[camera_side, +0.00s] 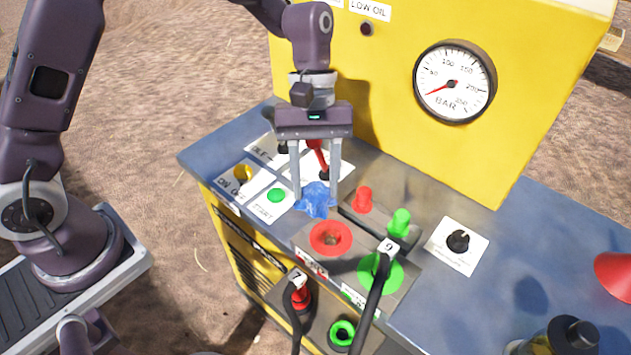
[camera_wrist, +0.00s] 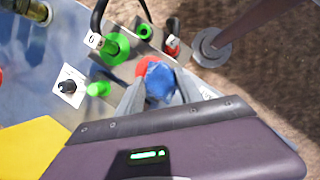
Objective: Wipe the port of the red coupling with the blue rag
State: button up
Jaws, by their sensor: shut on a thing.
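The blue rag (camera_side: 316,201) is between the two fingers of my gripper (camera_side: 315,186), which is shut on it and points down over the blue panel. The rag also shows bunched between the fingers in the wrist view (camera_wrist: 160,82). The red coupling (camera_side: 330,238) is a red ring with a dark, brownish port in its middle, just in front of the rag in the side view. The rag appears beside the ring, not over its port. In the wrist view, the rag and a finger hide part of the red ring (camera_wrist: 145,67).
A green coupling (camera_side: 382,272) with a black hose stands beside the red one. Red (camera_side: 365,198) and green (camera_side: 400,222) caps stand behind. A red-tipped hose (camera_side: 300,296) rests in front, below. A red lever (camera_side: 318,158) and green button (camera_side: 276,195) flank the gripper. A yellow gauge wall (camera_side: 385,130) rises behind.

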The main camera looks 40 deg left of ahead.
jog(key=shift+w+d, duration=0.1)
jog(key=shift+w, duration=0.1)
jog(key=shift+f, duration=3.45)
jog(key=shift+d+f, duration=0.5)
jog(key=shift+f, duration=0.15)
jog(key=shift+c, duration=0.6)
jog(key=shift+d, duration=2.65)
jog(key=shift+a, duration=3.15)
jog(key=shift+r, duration=4.1)
